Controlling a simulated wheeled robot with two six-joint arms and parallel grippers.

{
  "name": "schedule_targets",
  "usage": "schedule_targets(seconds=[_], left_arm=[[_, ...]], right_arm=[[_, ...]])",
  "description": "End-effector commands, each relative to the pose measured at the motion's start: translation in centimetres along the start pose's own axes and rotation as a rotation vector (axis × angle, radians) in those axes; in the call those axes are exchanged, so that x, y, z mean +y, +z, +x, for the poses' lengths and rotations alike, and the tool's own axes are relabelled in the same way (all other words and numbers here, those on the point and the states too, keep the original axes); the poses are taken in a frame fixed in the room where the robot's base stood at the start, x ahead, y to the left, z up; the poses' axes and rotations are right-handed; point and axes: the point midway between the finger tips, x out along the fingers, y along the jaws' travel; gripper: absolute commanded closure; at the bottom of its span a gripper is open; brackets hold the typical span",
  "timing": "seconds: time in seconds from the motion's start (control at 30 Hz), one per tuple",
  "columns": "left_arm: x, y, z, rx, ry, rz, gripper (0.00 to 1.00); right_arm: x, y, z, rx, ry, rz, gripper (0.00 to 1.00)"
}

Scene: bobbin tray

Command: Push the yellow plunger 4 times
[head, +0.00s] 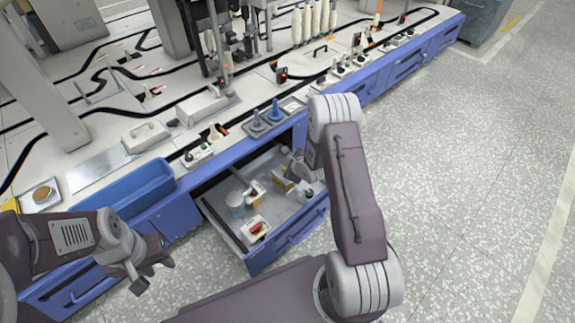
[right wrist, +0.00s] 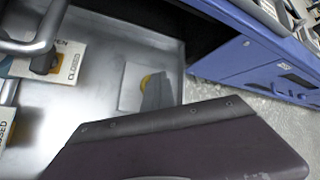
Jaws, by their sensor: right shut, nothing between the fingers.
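The yellow plunger (right wrist: 146,80) shows in the right wrist view as a small yellow round part on a pale square plate in the open drawer. A grey shape covers or shades its right side. In the head view a small yellow-brown patch (head: 282,184) lies by my right gripper; I cannot tell if it is the plunger. My right gripper (head: 294,171) is low over the drawer's far right part, shut and empty, partly hidden by my arm. I cannot tell whether it touches the plunger. My left gripper (head: 153,274) is open and empty, left of the drawer.
The open drawer (head: 289,238) also holds a box with a red part (head: 255,228), a pale round container (head: 236,203) and lever plates marked open and closed (right wrist: 62,60). A blue bin (head: 124,196) stands left. The floor at the right is clear.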

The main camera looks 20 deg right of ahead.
Motion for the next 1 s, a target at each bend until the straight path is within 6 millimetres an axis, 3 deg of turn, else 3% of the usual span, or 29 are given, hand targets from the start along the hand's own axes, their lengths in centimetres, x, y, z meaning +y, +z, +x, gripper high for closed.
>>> schedule_targets(seconds=[0.43,1.0], left_arm=[[0.0,0.0,-0.1,0.000,0.000,0.000,0.64],[0.1,-0.3,-3.0,0.000,0.000,0.000,0.64]], right_arm=[[0.1,-0.1,0.0,0.003,0.002,0.001,1.00],[-1.3,1.3,-1.9,0.002,0.002,0.001,1.00]])
